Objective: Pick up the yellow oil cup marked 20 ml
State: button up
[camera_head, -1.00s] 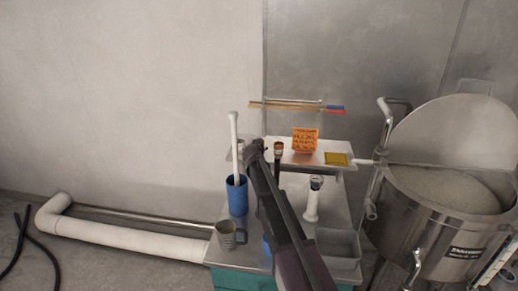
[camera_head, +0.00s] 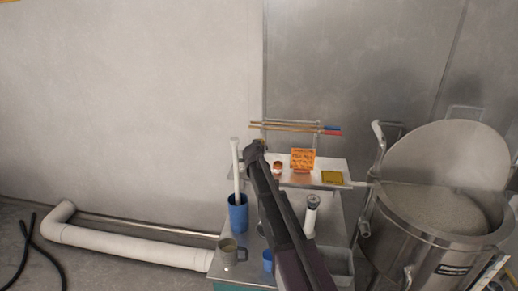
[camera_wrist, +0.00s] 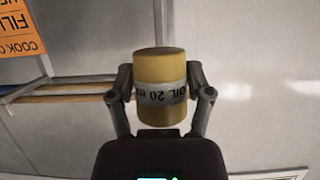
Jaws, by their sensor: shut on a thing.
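The yellow oil cup (camera_wrist: 158,68) is upright between the two fingers of my gripper (camera_wrist: 162,92) in the wrist view. Its grey band carries black text that appears upside down and reads "OIL 20", partly turned away. In the head view my gripper (camera_head: 255,151) is at the upper end of my dark arm, by the back shelf.
The back shelf (camera_head: 240,172) holds a small brown cup (camera_head: 277,168), an orange sign (camera_head: 302,159) and a yellow square (camera_head: 332,177). Rods (camera_head: 285,128) run behind. Below are a blue tumbler (camera_head: 238,215) and grey mug (camera_head: 231,254). A large steel pot (camera_head: 425,222) stands right.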

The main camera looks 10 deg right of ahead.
jog(key=shift+r+p, duration=3.1)
jog(key=shift+r, duration=0.45)
